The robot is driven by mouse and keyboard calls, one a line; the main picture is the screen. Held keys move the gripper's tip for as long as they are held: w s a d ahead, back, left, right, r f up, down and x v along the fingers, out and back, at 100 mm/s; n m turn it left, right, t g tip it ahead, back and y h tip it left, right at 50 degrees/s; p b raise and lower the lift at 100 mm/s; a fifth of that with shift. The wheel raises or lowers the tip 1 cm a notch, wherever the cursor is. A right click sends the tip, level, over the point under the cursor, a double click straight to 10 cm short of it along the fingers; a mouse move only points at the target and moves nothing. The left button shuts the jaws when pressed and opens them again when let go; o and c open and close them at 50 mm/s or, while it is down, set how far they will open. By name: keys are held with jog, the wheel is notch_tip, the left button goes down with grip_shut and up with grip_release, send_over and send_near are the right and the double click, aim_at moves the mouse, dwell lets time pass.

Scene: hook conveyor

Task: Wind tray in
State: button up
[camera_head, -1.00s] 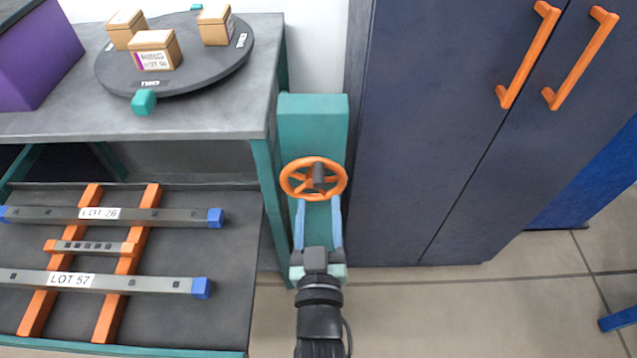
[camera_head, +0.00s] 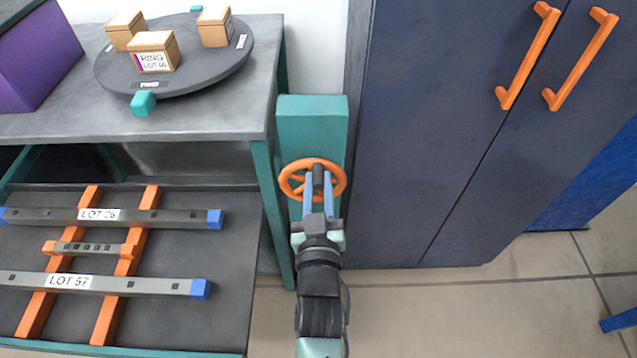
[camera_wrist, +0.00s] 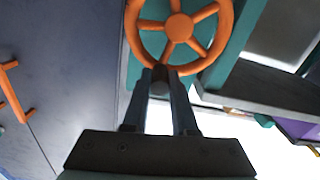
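An orange handwheel (camera_head: 313,161) with spokes sits on the teal post (camera_head: 312,118) between the bench and the cabinet. A dark knob (camera_head: 318,172) stands out from it. My gripper (camera_head: 318,178) has its blue-grey fingers closed in on both sides of this knob. The wrist view also shows the knob (camera_wrist: 160,78) between the fingers, in front of the wheel (camera_wrist: 179,27). The grey tray (camera_head: 222,262) with a teal front edge lies low at the left. It carries orange cross rails and grey bars with blue ends labelled LOT 26 and LOT 57.
A grey bench (camera_head: 215,112) stands above the tray, with a round dark turntable (camera_head: 200,72) bearing wooden boxes and a purple box (camera_head: 38,60). A dark blue cabinet (camera_head: 430,130) with orange handles stands close at the right. The floor in front is clear.

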grip_shut()
dwell(1.0)
